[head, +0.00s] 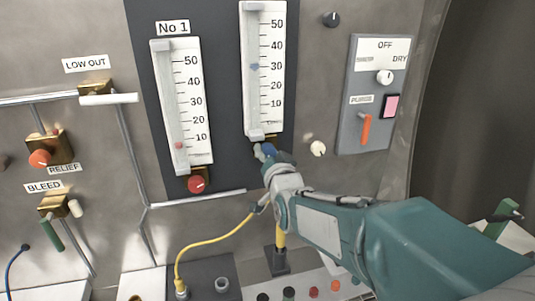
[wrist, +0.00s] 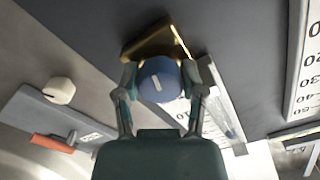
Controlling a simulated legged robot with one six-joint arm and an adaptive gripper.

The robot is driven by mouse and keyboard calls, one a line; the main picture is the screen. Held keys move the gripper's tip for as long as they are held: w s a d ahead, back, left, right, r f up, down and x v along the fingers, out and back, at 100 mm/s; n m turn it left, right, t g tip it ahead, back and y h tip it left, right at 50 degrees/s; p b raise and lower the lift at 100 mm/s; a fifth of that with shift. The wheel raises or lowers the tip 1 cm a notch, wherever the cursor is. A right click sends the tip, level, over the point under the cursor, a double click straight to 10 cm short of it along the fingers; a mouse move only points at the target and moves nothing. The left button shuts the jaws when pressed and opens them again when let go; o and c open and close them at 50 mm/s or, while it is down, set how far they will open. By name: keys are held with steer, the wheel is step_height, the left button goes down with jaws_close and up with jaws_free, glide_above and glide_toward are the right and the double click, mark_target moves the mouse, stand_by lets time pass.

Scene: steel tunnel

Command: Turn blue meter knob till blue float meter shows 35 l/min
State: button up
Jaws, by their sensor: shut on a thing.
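The blue float meter (head: 264,70) is the right one of two upright gauges on the dark panel in the head view. Its small blue float (head: 254,66) stands at about the 30 mark. The blue knob (head: 268,149) sits at the foot of this meter, partly hidden by my gripper (head: 271,158). In the wrist view the blue knob (wrist: 160,84), with a white line on its face, is between the two fingers of my gripper (wrist: 164,76), one on each side. The gripper is shut on the knob.
The No 1 meter (head: 182,105) with a red knob (head: 196,184) is to the left. A cream knob (head: 318,148) is close on the right, and a switch panel (head: 374,95) with an orange lever is beyond it. A yellow hose (head: 208,243) runs below.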

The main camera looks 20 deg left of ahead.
steer(key=shift+m, duration=0.6)
steer(key=o, duration=1.1)
steer(key=shift+w, duration=0.1)
steer(key=shift+o, duration=0.2)
steer(key=v, duration=1.2)
steer(key=shift+a, duration=0.15)
steer(key=shift+f, duration=0.1)
